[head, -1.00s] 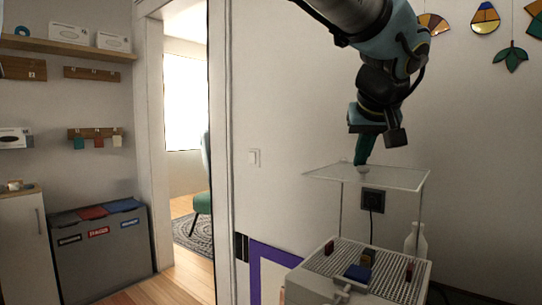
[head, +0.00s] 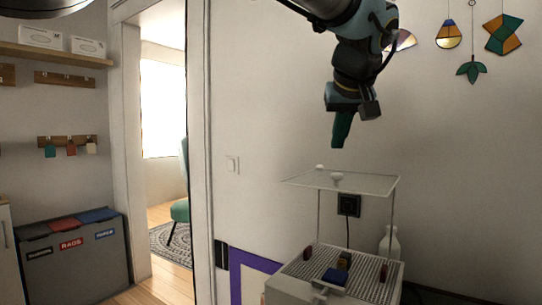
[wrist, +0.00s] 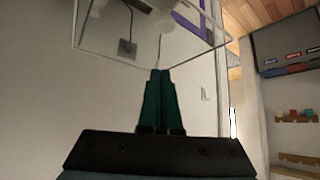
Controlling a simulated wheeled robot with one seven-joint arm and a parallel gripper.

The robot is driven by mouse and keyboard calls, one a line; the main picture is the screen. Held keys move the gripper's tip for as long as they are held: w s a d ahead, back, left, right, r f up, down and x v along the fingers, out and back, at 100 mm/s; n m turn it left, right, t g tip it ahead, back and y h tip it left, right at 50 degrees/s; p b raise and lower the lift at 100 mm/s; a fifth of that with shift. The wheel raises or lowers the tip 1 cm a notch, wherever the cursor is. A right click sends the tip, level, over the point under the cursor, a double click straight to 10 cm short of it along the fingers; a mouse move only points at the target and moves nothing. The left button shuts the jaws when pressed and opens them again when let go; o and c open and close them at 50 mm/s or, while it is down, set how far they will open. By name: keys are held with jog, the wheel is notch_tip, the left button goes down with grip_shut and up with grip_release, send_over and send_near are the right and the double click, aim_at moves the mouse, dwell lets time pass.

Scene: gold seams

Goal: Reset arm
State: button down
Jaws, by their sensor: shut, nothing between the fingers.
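My gripper (head: 339,143) hangs from my arm in the upper right of the head view, with its green fingers pointing down. It is above the clear raised shelf (head: 360,184) of the white grid-topped machine (head: 300,275), with a gap between fingertips and shelf. In the wrist view the two green fingers (wrist: 160,75) are together with nothing between them. The clear shelf edge (wrist: 110,58) shows beyond them in that view. Small white knobs (head: 337,176) sit on the shelf.
Stained-glass ornaments (head: 471,70) hang at the upper right. A doorway (head: 165,150) and a grey sorting bin (head: 75,260) are at left.

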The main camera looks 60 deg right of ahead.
jog(key=s+r, duration=0.2)
jog(key=shift+s+d+r, duration=0.2)
jog(key=shift+s+r, duration=0.05)
jog(key=shift+r, duration=0.05)
jog(key=shift+w, duration=0.1)
